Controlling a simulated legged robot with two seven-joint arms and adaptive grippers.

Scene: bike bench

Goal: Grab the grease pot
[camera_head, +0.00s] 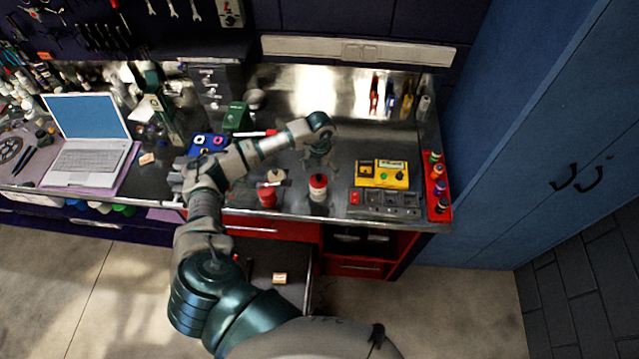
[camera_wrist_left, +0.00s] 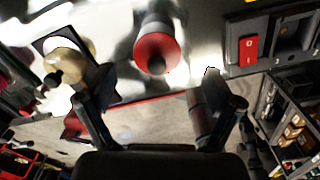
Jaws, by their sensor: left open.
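Two containers stand near the front edge of the bench, and I cannot tell for sure which one is the grease pot. One is a white container with a red top (camera_head: 318,183); its round red end also shows in the left wrist view (camera_wrist_left: 156,54), just beyond the fingertips. The other is a red container (camera_head: 267,197) with a tan top, to its left; a tan round top with a dark knob shows in the left wrist view (camera_wrist_left: 75,62). My left gripper (camera_head: 319,164) is open and empty, just above and behind the red-topped container. My right gripper is not visible.
A yellow box (camera_head: 382,174) and a grey switch panel (camera_head: 385,204) lie to the right, beside a red tray (camera_head: 437,200) of small bottles. A green box (camera_head: 236,116) stands behind my arm, and a laptop (camera_head: 88,148) is at the left. Bare metal bench lies behind the gripper.

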